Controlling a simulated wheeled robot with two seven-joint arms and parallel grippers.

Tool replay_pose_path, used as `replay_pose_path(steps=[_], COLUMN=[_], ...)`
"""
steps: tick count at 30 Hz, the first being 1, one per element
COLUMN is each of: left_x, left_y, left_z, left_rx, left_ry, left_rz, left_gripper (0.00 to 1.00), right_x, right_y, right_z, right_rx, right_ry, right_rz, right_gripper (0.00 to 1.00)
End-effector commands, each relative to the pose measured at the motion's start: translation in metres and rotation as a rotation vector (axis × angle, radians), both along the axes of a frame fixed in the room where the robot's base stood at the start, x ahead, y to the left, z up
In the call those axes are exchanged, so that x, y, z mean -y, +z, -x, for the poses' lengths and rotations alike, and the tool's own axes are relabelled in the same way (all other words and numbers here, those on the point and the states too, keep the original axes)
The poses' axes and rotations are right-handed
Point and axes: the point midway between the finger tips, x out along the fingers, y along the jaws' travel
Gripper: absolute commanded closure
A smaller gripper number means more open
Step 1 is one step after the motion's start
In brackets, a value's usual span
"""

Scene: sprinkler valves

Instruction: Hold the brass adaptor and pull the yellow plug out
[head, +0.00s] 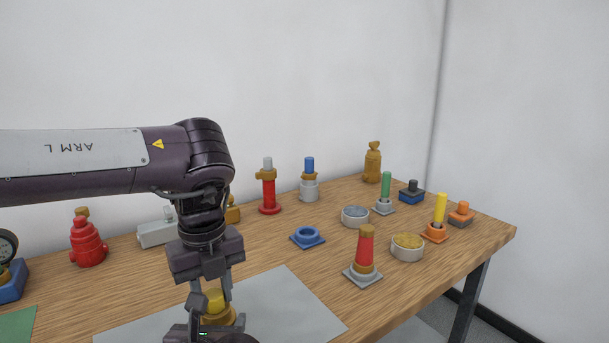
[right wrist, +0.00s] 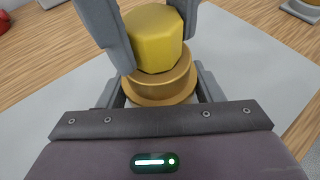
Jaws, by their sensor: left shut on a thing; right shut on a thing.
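The yellow plug (head: 214,299) sits upright in the top of the brass adaptor (head: 220,317), near the bottom of the head view. My left gripper (head: 211,292) points down from above and is shut on the yellow plug. In the right wrist view the plug (right wrist: 155,38) is a faceted yellow block between the left fingers, resting on the stepped brass adaptor (right wrist: 163,84). My right gripper (right wrist: 164,92) is shut on the brass adaptor from the side, one finger on each side. The adaptor's lower part is mostly hidden by my right gripper.
A grey mat (head: 285,303) lies under the work on the wooden table (head: 270,250). A red fitting (head: 87,243) is at left.

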Motion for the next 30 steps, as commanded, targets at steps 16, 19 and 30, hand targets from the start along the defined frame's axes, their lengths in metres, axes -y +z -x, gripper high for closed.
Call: replay_pose_path(steps=[16,19,30], left_x=[0.0,0.0,0.0], left_y=[0.013,0.017,0.032], left_z=[0.0,0.0,0.0], left_rx=[0.002,0.002,0.002], left_ry=[0.0,0.001,0.001], left_rz=[0.0,0.0,0.0], left_gripper=[1.0,1.0,1.0], right_x=[0.0,0.0,0.0], right_y=[0.001,0.001,0.001], right_z=[0.0,0.0,0.0], right_rx=[0.001,0.001,0.001], right_ry=[0.0,0.0,0.0], right_rz=[-0.001,-0.001,-0.001], right_gripper=[0.68,0.68,0.68])
